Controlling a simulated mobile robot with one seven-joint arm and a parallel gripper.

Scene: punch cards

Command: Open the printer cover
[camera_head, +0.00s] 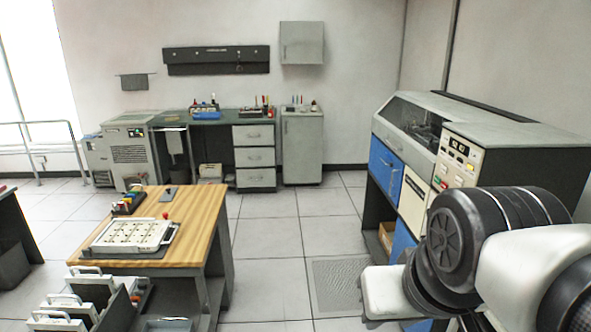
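A large machine with blue and cream panels stands along the right wall, and I take it to be the printer (385,170). Its sloped grey cover (398,138) has a dark window along the top and looks closed. A control panel (459,152) with buttons and small displays sits at its near end. My arm fills the lower right and hides the lower near part of the machine. My gripper's fingers do not show in the head view.
A wooden table (210,205) with a white tray-like device (130,235) stands at left. White-handled items (65,312) are at the lower left. A dark workbench (220,118) lines the back wall. The tiled floor (270,235) between table and machine is clear.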

